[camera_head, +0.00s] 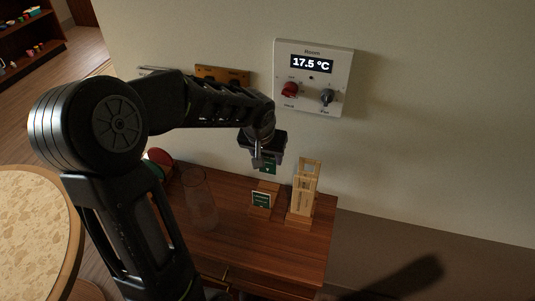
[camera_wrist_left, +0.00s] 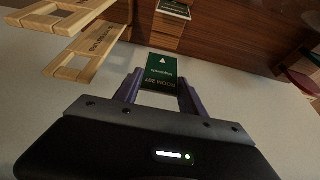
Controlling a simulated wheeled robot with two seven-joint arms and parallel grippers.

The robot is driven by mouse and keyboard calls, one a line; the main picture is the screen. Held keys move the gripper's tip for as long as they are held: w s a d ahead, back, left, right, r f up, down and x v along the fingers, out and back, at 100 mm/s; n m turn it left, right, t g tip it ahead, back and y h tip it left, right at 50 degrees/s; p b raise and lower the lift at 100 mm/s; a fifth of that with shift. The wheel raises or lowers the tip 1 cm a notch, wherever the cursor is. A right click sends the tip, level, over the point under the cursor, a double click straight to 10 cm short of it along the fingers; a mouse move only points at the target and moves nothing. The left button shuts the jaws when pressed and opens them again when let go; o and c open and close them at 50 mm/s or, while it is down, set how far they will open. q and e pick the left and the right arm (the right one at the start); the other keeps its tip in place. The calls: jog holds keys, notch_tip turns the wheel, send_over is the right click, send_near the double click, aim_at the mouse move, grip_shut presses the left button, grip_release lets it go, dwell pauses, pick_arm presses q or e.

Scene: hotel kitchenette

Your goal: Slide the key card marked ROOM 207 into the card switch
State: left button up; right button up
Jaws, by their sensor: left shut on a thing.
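My left gripper (camera_head: 260,160) is shut on a green key card (camera_head: 269,164), held in the air above the wooden cabinet top and in front of the wall. In the left wrist view the card (camera_wrist_left: 161,72) reads ROOM 207, upside down, with a white arrow, between the purple fingers. A brass-coloured wall panel (camera_head: 222,73) and a pale one (camera_head: 152,70) are partly hidden behind my left arm. I cannot tell whether either is the card switch. My right gripper is not in view.
A white room thermostat (camera_head: 313,100) with knobs hangs on the wall.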

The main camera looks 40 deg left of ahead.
aim_at(264, 169)
pick_arm(q)
jog(key=shift+f+b, duration=3.45)
jog(key=shift+f, duration=1.2)
jog(key=o, duration=1.4)
jog(key=shift+c, duration=0.2)
jog(key=v, duration=0.8)
jog(key=shift+f, duration=0.1)
